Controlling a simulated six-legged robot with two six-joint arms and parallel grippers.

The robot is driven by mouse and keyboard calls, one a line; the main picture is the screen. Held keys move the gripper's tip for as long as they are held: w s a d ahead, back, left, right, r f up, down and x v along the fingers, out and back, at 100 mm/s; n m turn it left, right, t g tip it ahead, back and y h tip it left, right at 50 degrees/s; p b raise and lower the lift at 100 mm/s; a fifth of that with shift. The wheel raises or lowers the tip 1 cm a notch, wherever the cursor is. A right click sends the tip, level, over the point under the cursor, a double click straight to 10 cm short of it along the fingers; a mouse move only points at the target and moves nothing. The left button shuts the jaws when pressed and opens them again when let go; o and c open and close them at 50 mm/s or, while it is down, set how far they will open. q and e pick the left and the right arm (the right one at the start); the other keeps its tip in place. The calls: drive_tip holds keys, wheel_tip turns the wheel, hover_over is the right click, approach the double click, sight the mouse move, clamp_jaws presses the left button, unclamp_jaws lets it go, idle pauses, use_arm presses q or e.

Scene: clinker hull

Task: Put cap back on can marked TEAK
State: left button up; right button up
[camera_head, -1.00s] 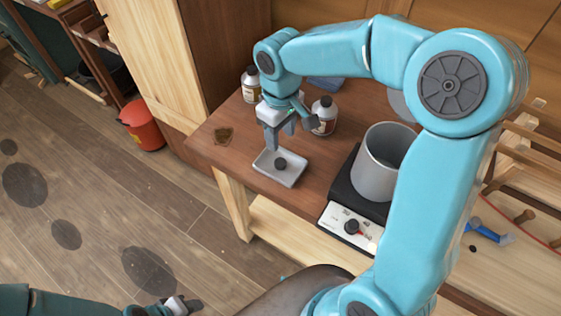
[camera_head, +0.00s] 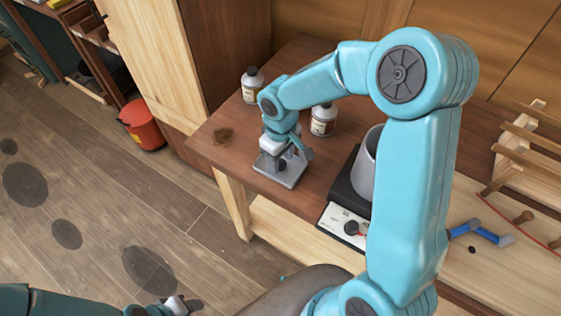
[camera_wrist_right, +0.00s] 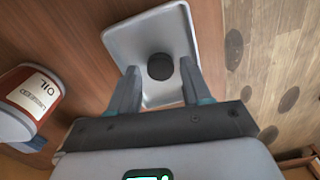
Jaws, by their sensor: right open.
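A small round black cap (camera_wrist_right: 160,66) lies in a shallow grey tray (camera_wrist_right: 122,42). The tray (camera_head: 288,180) sits near the table's front left corner in the head view. My right gripper (camera_head: 280,170) is open and low over the tray, pointing down. In the right wrist view its fingers (camera_wrist_right: 159,70) are on either side of the cap, apart from it. Two white cans with dark tops stand behind, one at the back left (camera_head: 251,86) and one nearer (camera_head: 322,121); their labels are unreadable there. My left gripper (camera_head: 178,304) is at the bottom edge, its jaws unclear.
In the right wrist view, a can (camera_wrist_right: 38,98) labelled OIL, with a smaller unclear word, stands left of the gripper. A grey pot (camera_head: 363,168) on a hotplate (camera_head: 345,224) stands right of the tray. A wooden rack (camera_head: 520,155) is farther right.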

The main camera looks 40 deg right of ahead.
sight(280, 163)
drive_tip(key=shift+f, duration=0.45)
drive_tip(key=c, duration=0.8)
drive_tip(key=shift+o, duration=0.2)
wheel_tip(280, 163, up, 20)
drive_tip(key=shift+r, duration=0.1)
